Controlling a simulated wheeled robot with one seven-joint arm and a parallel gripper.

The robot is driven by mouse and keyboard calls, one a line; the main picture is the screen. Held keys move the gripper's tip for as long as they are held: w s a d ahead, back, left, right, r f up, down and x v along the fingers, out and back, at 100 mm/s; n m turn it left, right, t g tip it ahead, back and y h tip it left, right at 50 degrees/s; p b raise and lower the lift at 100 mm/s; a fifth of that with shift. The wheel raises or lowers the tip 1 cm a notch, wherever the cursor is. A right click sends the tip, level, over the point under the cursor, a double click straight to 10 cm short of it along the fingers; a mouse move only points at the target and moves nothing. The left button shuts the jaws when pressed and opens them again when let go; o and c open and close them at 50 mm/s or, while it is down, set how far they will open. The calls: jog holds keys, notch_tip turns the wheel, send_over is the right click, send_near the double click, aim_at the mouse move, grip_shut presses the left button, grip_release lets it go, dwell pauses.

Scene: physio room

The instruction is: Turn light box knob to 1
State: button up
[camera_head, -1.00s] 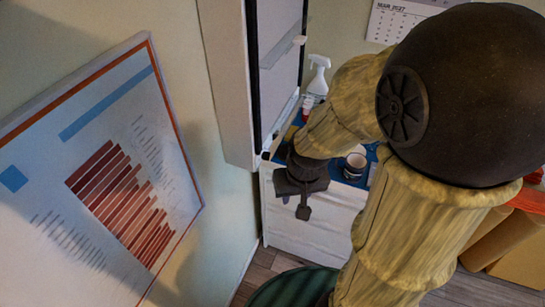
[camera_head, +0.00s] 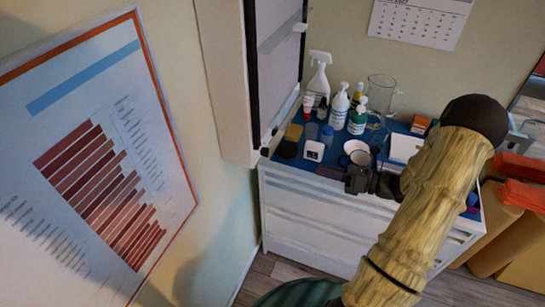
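The light box (camera_head: 228,95) is a pale casing on the left wall, seen from its side and at a steep angle. Its dark-framed front panel (camera_head: 280,60) faces right. A small light and dark detail (camera_head: 266,151) sits at the panel's lower corner; I cannot tell whether it is the knob, and no number can be read. My dark gripper (camera_head: 360,181) is to the right of and below that corner, apart from the box, in front of the cabinet top's near edge. Its fingers are too small and dark to tell open from shut.
A white cabinet (camera_head: 310,215) with a blue top stands below the box. On it are a spray bottle (camera_head: 319,78), pump bottles (camera_head: 339,106), a glass jug (camera_head: 381,98), a mug (camera_head: 355,153) and a small white timer-like block (camera_head: 314,151). A framed chart (camera_head: 100,160) hangs at left.

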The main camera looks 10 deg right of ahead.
aim_at(265, 152)
jog(key=shift+w+d+m+t, duration=0.2)
jog(key=shift+d+m+t, duration=0.2)
jog(key=shift+d+m, duration=0.1)
jog(key=p+x, duration=0.2)
jog(key=x, duration=1.5)
jog(key=shift+a, duration=0.2)
jog(key=shift+w, duration=0.1)
grip_shut()
